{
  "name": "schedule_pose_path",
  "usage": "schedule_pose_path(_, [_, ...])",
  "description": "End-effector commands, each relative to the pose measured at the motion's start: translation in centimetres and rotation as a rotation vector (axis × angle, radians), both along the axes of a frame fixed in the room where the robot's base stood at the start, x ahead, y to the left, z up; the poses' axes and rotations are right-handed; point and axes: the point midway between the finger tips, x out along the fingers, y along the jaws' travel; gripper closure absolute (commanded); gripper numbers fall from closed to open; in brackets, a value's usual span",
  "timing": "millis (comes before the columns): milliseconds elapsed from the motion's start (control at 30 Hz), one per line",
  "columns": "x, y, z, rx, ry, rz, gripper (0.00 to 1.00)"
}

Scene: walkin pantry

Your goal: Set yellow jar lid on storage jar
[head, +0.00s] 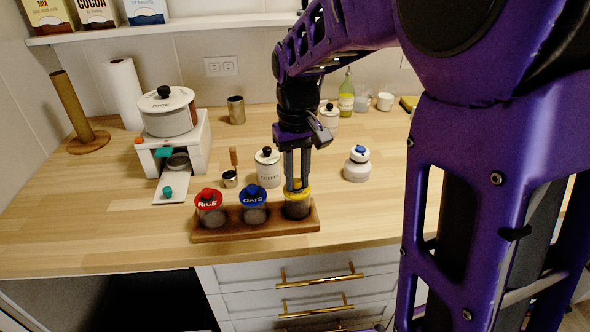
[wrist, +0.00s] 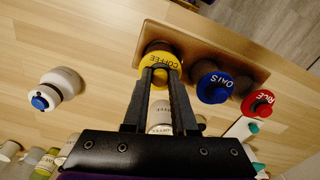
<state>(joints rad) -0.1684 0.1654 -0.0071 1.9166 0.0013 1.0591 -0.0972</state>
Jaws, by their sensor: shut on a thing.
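The yellow jar lid (head: 303,194), marked COFFEE, is between the fingertips of my gripper (head: 297,183), which points straight down and is shut on its knob. The lid also shows in the wrist view (wrist: 160,60). The lid is over the mouth of the dark storage jar (head: 297,211) at the right end of the wooden rack (head: 262,229). It looks roughly level and at the rim; I cannot tell whether it is fully seated. The fingers hide part of the lid in both views.
On the same rack stand the red-lidded RICE jar (head: 209,209) and the blue-lidded OATS jar (head: 254,206). A white coffee canister (head: 268,169) stands close behind my gripper. A white jar with a blue knob (head: 357,165) is to the right. The counter between is clear.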

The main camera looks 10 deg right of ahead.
Motion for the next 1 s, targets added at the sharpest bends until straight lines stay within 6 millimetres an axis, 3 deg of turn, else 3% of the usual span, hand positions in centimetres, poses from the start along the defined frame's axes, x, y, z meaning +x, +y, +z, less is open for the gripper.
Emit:
schedule_pose_path(200, [-0.01,0.00,-0.39,0.000,0.001,0.000,1.00])
schedule_pose_path(233, [-0.01,0.00,-0.35,0.000,0.000,0.000,0.71])
schedule_pose_path(400, [-0.01,0.00,-0.33,0.000,0.000,0.000,0.41])
schedule_pose_path(633, [-0.01,0.00,-0.33,0.000,0.000,0.000,0.38])
schedule_pose_path(800, [-0.01,0.00,-0.33,0.000,0.000,0.000,0.10])
schedule_pose_path(1000, [-0.01,0.00,-0.33,0.000,0.000,0.000,0.10])
